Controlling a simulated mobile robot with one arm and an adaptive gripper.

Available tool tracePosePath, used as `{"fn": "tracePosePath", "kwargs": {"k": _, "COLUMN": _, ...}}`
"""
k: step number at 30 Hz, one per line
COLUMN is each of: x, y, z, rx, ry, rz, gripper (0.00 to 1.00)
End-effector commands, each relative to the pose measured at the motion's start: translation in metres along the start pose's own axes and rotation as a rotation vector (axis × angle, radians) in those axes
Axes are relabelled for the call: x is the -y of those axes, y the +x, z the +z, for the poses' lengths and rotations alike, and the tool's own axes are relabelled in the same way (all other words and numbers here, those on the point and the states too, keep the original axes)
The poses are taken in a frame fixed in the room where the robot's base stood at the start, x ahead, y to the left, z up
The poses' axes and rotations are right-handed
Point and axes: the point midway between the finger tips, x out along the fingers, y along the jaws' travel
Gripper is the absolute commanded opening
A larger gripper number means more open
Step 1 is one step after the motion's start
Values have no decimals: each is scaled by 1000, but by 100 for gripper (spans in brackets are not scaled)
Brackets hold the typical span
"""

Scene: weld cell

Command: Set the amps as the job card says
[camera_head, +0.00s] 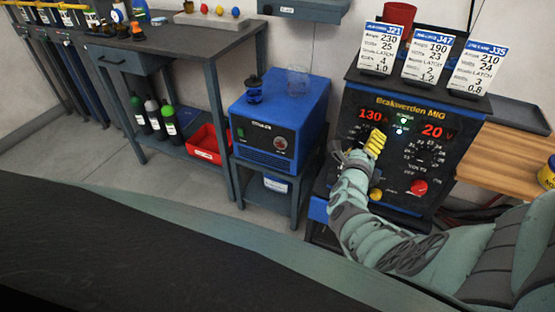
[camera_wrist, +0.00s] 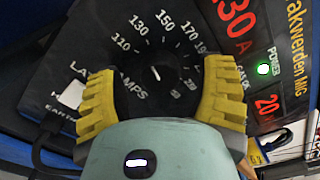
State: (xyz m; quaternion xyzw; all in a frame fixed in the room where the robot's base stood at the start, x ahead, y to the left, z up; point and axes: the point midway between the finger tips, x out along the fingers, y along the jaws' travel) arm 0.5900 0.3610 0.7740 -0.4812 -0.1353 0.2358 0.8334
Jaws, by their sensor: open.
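The blue and black MIG welder (camera_head: 350,130) stands at the right in the head view. Its red displays read 130 A (camera_head: 371,114) and 20 V (camera_head: 433,131). In the wrist view the black amps knob (camera_wrist: 160,82) sits inside a scale marked from 110 upward, with a small white pointer mark toward the upper left. My gripper (camera_head: 375,143) is open, its yellow fingers on either side of the knob in the wrist view (camera_wrist: 158,100). Contact cannot be told.
The volts dial (camera_head: 430,152) is right of my gripper. A blue cooler unit (camera_head: 280,120) stands left of the welder, and a wooden shelf (camera_head: 505,155) right of it.

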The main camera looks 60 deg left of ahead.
Motion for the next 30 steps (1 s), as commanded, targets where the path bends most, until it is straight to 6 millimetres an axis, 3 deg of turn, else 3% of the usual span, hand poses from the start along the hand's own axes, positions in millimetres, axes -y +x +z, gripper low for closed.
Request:
{"fn": "tracePosePath", "kwargs": {"k": 3, "x": 0, "y": 0, "z": 0, "rx": 0, "ry": 0, "rz": 0, "gripper": 70}}
{"fn": "tracePosePath", "kwargs": {"k": 23, "x": 0, "y": 0, "z": 0, "rx": 1, "ry": 0, "rz": 0, "gripper": 2}}
{"fn": "tracePosePath", "kwargs": {"k": 30, "x": 0, "y": 0, "z": 0, "rx": 1, "ry": 14, "rz": 0, "gripper": 0}}
